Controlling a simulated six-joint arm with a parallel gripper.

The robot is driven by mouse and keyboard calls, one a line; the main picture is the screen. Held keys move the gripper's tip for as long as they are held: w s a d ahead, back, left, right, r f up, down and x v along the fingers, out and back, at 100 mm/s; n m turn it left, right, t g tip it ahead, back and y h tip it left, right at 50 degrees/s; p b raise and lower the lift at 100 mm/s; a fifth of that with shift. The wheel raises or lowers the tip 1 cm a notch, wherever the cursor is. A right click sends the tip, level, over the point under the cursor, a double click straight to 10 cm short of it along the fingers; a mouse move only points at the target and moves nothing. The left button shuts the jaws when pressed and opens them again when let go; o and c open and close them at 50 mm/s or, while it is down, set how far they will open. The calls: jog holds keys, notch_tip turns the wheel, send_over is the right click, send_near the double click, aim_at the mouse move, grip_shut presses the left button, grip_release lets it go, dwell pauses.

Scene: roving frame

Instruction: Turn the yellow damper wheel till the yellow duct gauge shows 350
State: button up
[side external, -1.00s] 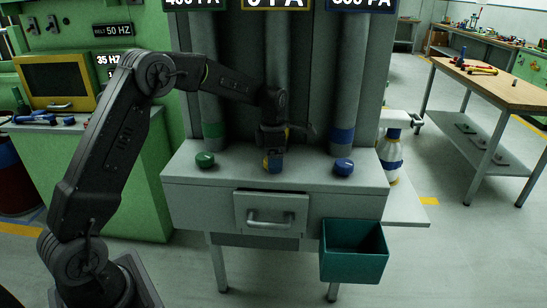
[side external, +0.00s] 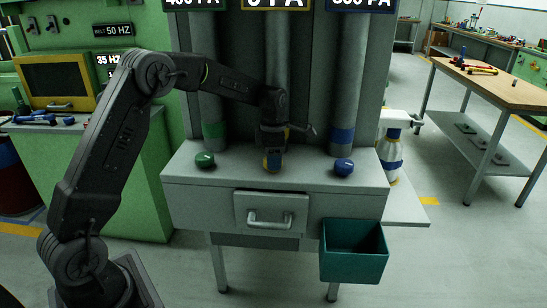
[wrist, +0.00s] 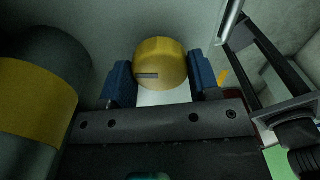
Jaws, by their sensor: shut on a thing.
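The yellow damper wheel (wrist: 160,62) is a round knob with a dark mark on its face, seen in the wrist view. My gripper (side external: 272,163) is over the middle of the grey bench top in the side view. Its blue fingers (wrist: 119,80) stand on either side of the wheel and are shut on it. In the side view the gripper mostly hides the wheel. The yellow-framed duct gauge (side external: 275,4) is cut off by the top edge and appears to read 0 PA.
A green knob (side external: 205,160) stands left of my gripper and a blue knob (side external: 343,167) stands right of it. Grey ducts rise behind. A drawer handle (side external: 270,219) and a teal bin (side external: 353,250) are at the front. A spray bottle (side external: 391,150) stands at right.

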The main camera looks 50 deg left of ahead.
jog(key=m, duration=1)
jog(key=shift+m, duration=0.4)
jog(key=m, duration=0.4)
jog(key=shift+s+m, duration=0.1)
jog(key=shift+m, duration=0.2)
jog(key=m, duration=1)
jog(key=shift+m, duration=0.4)
jog(key=m, duration=0.4)
jog(key=shift+m, duration=0.3)
jog(key=m, duration=0.5)
jog(key=shift+a, duration=0.1)
jog(key=shift+m, duration=2.8)
